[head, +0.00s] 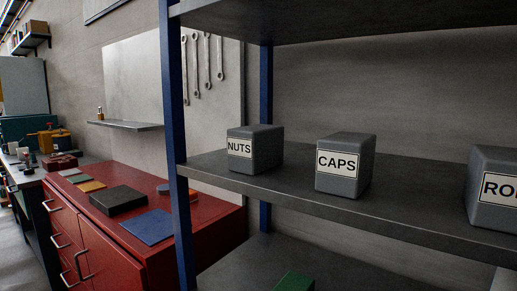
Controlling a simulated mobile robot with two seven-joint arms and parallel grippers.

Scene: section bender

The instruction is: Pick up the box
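Three grey boxes with white labels stand on the middle shelf (420,218) of a rack; the task does not say which box is meant. The box labelled NUTS (264,146) is at the left, set back a little. The box labelled CAPS (357,180) is right of it, near the front edge. A box whose label starts with RO (485,215) is at the right and is cut off by the picture edge. The boxes stand apart from each other. Neither of my grippers is in view.
Blue rack posts (175,150) frame the shelf, with an upper shelf (350,18) above. A green thing (295,282) shows on the lower shelf. A red cabinet (110,245) with a dark case (118,199) and flat pads stands at the left. Wrenches (207,62) hang behind.

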